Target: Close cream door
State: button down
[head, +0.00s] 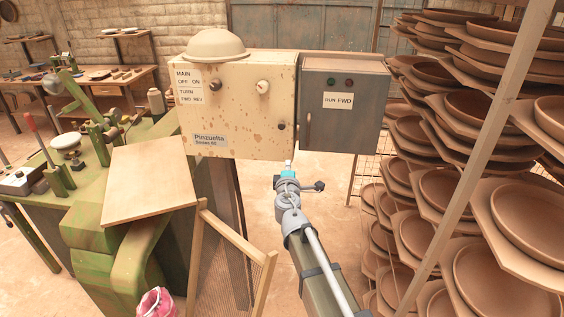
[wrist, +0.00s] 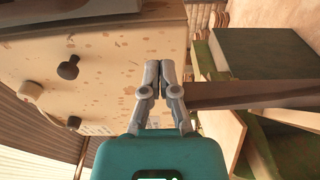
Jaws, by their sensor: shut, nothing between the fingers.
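The cream door (head: 235,118) is the spotted front of a cream control box, with labels, dark knobs and a pale knob. A small dark knob (head: 282,126) sits near its right edge. I cannot tell whether the door is fully flush with the box. In the wrist view the cream door (wrist: 110,75) fills the upper left, with its knobs seen at an angle. My gripper (head: 289,164) is just below the door's lower right corner. In the wrist view my gripper (wrist: 160,66) is shut and empty, its fingertips close to the cream surface; contact is unclear.
A grey box (head: 343,105) with a handle adjoins the cream box on the right. Racks of brown dishes (head: 490,200) stand at the right. A green machine (head: 90,215) with a wooden board (head: 150,178) stands at the left. A wooden-framed screen (head: 235,240) leans below.

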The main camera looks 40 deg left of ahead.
jog(key=w+d, duration=0.2)
jog(key=d, duration=0.5)
jog(key=shift+d, duration=0.3)
jog(key=shift+s+f, duration=0.1)
